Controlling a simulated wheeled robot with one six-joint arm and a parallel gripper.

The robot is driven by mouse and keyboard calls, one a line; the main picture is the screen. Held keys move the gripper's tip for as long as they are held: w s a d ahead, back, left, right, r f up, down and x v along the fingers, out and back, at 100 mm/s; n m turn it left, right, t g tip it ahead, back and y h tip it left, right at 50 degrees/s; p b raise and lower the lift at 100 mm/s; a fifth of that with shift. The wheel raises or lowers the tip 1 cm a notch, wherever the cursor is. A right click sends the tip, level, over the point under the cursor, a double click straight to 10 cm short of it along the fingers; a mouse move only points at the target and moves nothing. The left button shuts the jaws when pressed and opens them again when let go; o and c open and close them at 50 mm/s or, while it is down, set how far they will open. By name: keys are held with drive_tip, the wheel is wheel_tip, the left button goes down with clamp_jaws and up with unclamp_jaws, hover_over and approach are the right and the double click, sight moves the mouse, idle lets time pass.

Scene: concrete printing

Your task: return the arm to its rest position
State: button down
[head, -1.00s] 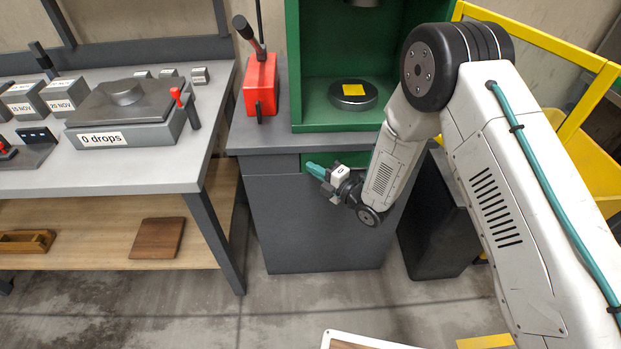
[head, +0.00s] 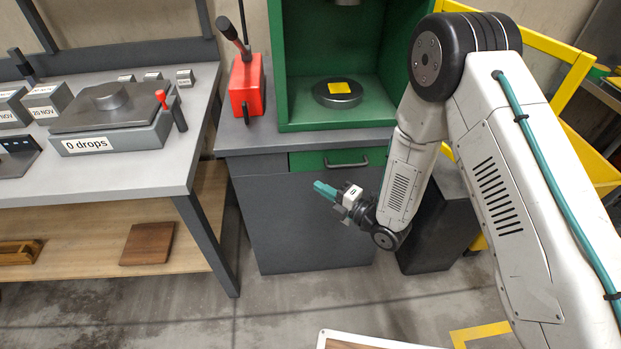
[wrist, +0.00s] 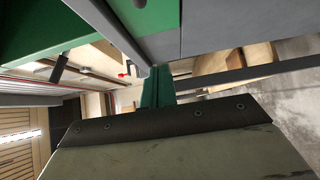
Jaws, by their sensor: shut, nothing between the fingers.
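My gripper (head: 325,190) has teal fingers and hangs at the end of my folded white arm in the head view. It is in front of the grey cabinet (head: 290,225), below the green drawer front with its dark handle. The fingers are shut together with nothing between them and point to the left. In the wrist view the teal fingers (wrist: 158,88) show beyond a dark plate, and their tips are hard to make out.
A green press frame (head: 285,60) stands on the cabinet, with a yellow piece on its round plate (head: 338,93). A red lever box (head: 246,88) stands beside it. A grey bench (head: 130,165) is at left, a yellow frame (head: 545,48) at right. Floor in front is mostly clear.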

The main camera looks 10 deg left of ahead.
drive_tip(key=s+d+f+m+g+h, duration=0.2)
drive_tip(key=d+f+m+g+h, duration=0.1)
drive_tip(key=d+f+m+h, duration=0.6)
drive_tip(key=s+d+r+m+g+h, duration=0.1)
drive_tip(key=d+r+m+h, duration=0.2)
drive_tip(key=d, duration=0.3)
drive_tip(key=d+r+m+g+h, duration=0.1)
drive_tip(key=d+r+m+h, duration=0.15)
drive_tip(key=d+r, duration=0.2)
drive_tip(key=s+d+r+m+g+h, duration=0.1)
drive_tip(key=s+d+r+m+g, duration=0.1)
drive_tip(key=s+d+r+m, duration=0.45)
drive_tip(key=s+d+r+m+g+h, duration=0.2)
drive_tip(key=s+d+r+m, duration=0.15)
drive_tip(key=r, duration=0.55)
drive_tip(key=s+d+r+m+t+y, duration=0.1)
drive_tip(key=s+d+r+m, duration=0.1)
drive_tip(key=s+r, duration=0.5)
drive_tip(key=s+d+r+m+t, duration=0.1)
drive_tip(key=s+r+m, duration=0.3)
drive_tip(key=s+r, duration=0.4)
drive_tip(key=shift+s+d+r+y, duration=0.35)
drive_tip(key=shift+d+r, duration=0.3)
drive_tip(key=shift+r, duration=1.45)
